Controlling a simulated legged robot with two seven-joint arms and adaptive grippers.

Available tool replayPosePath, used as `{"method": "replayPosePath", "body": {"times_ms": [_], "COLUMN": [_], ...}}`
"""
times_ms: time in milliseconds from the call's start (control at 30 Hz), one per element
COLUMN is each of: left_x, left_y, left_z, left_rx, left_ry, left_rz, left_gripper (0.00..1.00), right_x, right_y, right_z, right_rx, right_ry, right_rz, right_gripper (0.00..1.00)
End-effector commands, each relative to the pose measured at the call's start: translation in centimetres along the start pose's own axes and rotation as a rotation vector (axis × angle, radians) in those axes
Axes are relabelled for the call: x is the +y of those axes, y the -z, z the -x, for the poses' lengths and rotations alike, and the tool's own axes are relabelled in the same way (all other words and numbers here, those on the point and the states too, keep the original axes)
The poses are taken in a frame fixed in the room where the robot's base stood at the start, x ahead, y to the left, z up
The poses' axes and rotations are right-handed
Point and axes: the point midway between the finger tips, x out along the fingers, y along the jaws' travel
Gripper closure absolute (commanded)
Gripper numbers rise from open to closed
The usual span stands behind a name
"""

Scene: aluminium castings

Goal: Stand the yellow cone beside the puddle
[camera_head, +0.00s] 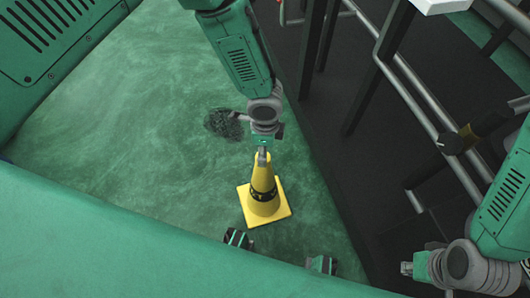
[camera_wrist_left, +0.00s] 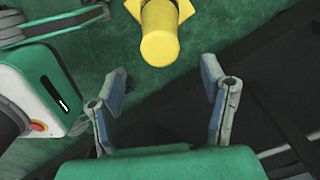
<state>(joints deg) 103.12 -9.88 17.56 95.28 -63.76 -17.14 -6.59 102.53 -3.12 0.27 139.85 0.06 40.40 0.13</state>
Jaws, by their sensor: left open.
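The yellow cone (camera_head: 264,204) stands upright on its square base on the green floor, with a dark band around it. The puddle (camera_head: 222,124), a dark speckled patch, lies up and left of the cone, apart from its base. My left gripper (camera_head: 263,152) is over the cone's tip. In the left wrist view its fingers (camera_wrist_left: 160,78) are open and empty, and the cone's rounded top (camera_wrist_left: 160,46) lies just beyond the fingertips. My right gripper (camera_head: 407,268) is at the lower right, away from the cone; its fingers are too small and edge-on to judge.
A dark platform (camera_head: 335,195) with posts and a metal rail (camera_head: 430,100) runs along the right of the cone. A green vented housing (camera_head: 45,45) fills the upper left. The floor (camera_head: 120,150) left of the cone is clear.

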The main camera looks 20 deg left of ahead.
Motion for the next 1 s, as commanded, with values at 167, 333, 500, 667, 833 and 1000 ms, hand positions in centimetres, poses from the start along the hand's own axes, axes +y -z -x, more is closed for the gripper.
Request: {"method": "replayPosePath", "body": {"times_ms": [167,333,500,667,833,1000], "left_x": [0.0,0.0,0.7,7.3,15.1,18.6], "left_y": [0.0,0.0,-0.3,-2.8,-8.2,-15.1], "left_z": [2.1,2.5,2.2,0.9,0.9,2.4], "left_rx": [0.0,0.0,0.007,0.084,0.136,0.085], "left_ry": [0.0,-0.001,-0.016,-0.152,-0.216,-0.081], "left_rz": [-0.001,0.0,0.019,0.276,0.816,1.235], "left_gripper": [0.34,0.34,0.34,0.34,0.34,0.34], "right_x": [0.0,0.0,0.0,0.0,0.0,0.0], "right_y": [0.0,0.1,0.0,0.0,0.0,0.0], "right_z": [0.7,0.8,0.7,0.7,0.8,0.8], "right_rx": [0.0,0.0,0.0,0.0,0.0,0.0], "right_ry": [0.0,0.0,0.0,0.0,0.0,0.0], "right_rz": [0.0,0.0,0.0,0.0,0.0,0.0], "right_gripper": [1.0,1.0,1.0,1.0,1.0,1.0]}}
